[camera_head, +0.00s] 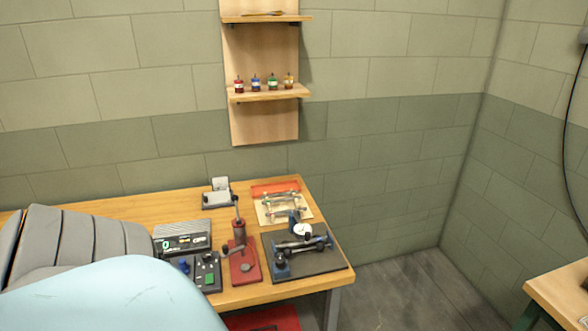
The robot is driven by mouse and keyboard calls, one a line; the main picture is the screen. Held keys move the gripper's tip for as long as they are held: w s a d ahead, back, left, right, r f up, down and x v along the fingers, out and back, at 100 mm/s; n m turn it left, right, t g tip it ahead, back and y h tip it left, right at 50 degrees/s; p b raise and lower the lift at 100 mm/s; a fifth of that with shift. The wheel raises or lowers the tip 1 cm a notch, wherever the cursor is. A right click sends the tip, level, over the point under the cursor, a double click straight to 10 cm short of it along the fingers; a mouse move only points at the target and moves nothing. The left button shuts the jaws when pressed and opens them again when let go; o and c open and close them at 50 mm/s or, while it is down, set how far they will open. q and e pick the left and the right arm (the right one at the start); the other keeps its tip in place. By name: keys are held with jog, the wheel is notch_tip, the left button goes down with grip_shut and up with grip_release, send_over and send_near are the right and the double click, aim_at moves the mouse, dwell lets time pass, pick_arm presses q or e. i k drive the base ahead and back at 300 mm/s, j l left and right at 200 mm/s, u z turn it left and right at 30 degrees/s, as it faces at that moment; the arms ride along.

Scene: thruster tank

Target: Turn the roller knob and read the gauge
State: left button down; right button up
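A dark base plate (325,262) lies at the right end of the wooden bench. On it is a fixture with a horizontal metal roller (303,243) between blue supports. A small dark knob-like part (281,253) shows at the roller's left end; I cannot tell for sure that it is the roller knob. A gauge with a round white dial (303,230) stands at the back of the fixture. Its needle and marks are too small to read. Neither of my grippers is in view, and nothing is seen touching the fixture.
On the bench (120,217), left of the fixture, are a red hand press (243,262), a control box (207,272) with a green button and a grey display unit (183,238). A tray of metal parts (283,207) lies behind. A wall shelf (268,94) holds small bottles.

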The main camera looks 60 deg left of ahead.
aim_at(281, 261)
jog(key=u, duration=1.7)
